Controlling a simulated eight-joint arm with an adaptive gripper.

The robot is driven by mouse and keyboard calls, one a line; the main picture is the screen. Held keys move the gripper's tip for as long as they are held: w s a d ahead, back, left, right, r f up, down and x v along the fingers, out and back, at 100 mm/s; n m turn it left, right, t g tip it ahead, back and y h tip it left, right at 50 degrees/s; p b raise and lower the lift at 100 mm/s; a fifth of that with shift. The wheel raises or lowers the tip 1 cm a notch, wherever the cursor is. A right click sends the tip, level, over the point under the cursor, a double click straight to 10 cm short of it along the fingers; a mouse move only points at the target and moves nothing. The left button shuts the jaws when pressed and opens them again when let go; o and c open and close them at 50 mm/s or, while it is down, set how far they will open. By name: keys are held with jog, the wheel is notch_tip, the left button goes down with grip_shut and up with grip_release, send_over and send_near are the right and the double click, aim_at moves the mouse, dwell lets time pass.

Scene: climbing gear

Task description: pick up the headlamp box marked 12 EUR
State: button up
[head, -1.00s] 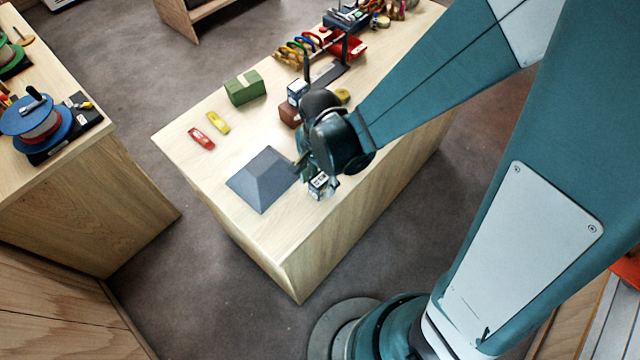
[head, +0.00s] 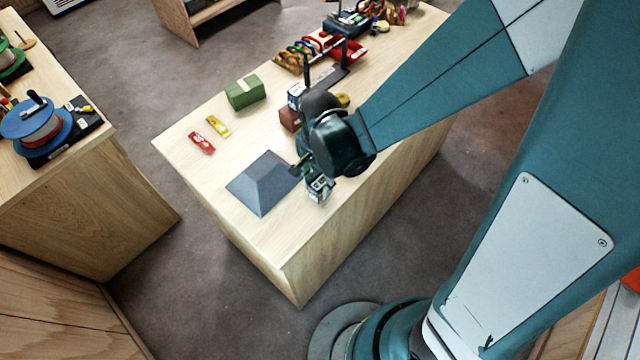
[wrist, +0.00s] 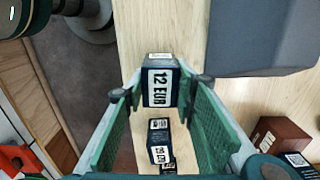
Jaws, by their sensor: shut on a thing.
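The headlamp box marked 12 EUR (wrist: 161,86) is dark blue with a white label, and in the wrist view it sits between the fingertips of my gripper (wrist: 162,92). The label reads clearly. My gripper is shut on this box. In the head view my gripper (head: 319,187) is low over the near side of the table, with the box (head: 318,192) partly hidden by the fingers. I cannot tell whether the box touches the table. A second dark box (wrist: 158,141) with a white label shows nearer the wrist camera; its label is too small to read.
A grey sloped block (head: 264,182) stands just left of my gripper. A brown box (head: 290,118) and a blue-white box (head: 296,94) stand behind it. A green box (head: 244,91), red (head: 202,142) and yellow (head: 217,126) items lie further left. The near table corner is clear.

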aim_at(320, 182)
jog(key=shift+r+p, duration=0.3)
jog(key=shift+r, duration=4.4)
jog(key=shift+w, duration=0.1)
